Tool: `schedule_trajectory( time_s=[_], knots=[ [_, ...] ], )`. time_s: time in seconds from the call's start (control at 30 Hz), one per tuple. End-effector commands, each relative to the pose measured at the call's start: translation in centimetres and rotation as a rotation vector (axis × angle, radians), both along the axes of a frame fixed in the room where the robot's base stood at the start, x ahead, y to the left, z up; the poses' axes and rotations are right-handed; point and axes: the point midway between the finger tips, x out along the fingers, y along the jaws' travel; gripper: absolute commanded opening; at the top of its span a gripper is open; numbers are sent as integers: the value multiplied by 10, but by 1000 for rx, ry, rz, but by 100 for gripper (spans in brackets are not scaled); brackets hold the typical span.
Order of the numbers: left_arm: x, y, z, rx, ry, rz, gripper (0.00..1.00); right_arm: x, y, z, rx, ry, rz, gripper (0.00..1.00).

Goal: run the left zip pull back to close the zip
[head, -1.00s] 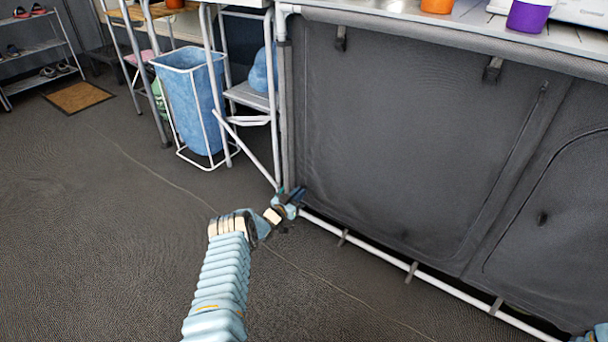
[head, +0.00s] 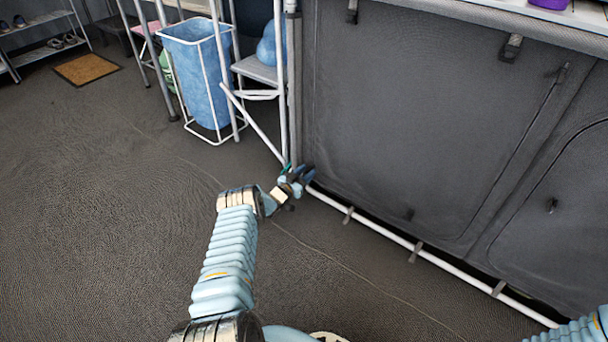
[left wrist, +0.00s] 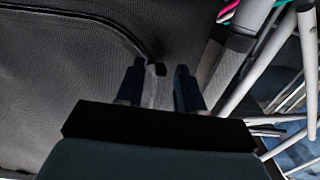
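The grey fabric cabinet front (head: 420,120) has a left panel with a zip line curving round its edge. In the left wrist view, the dark zip seam (left wrist: 112,24) bends down to a small grey zip pull (left wrist: 156,70). My left gripper (left wrist: 159,88) has its two dark fingers apart, one on each side of the pull, with gaps showing. In the head view, my left gripper (head: 298,176) is low at the cabinet's bottom left corner; the pull cannot be made out there. My right gripper is out of view; only part of my right arm shows at the lower right.
A white bottom rail (head: 390,238) runs along the cabinet's foot, and a grey leg (head: 293,90) stands at its left edge. A slanted white strut (head: 255,128) is close left of my gripper. A blue bin (head: 197,75) stands further left. The floor in front is clear.

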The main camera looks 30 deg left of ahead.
Motion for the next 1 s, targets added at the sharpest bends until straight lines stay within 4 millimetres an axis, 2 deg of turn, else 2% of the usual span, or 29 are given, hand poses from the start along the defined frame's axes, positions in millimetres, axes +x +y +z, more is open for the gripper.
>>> schedule_trajectory(
  time_s=[0.17,0.37,0.6,0.8,1.0],
  knots=[
    [-15,2,3,-1,2,1,37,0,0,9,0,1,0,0],
    [-61,6,4,-2,3,3,37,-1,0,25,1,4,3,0],
    [-114,10,2,-1,3,2,37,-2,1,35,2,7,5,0],
    [-135,11,0,0,1,1,37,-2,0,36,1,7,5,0],
    [-138,11,0,0,0,0,37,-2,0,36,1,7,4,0]
  ],
)
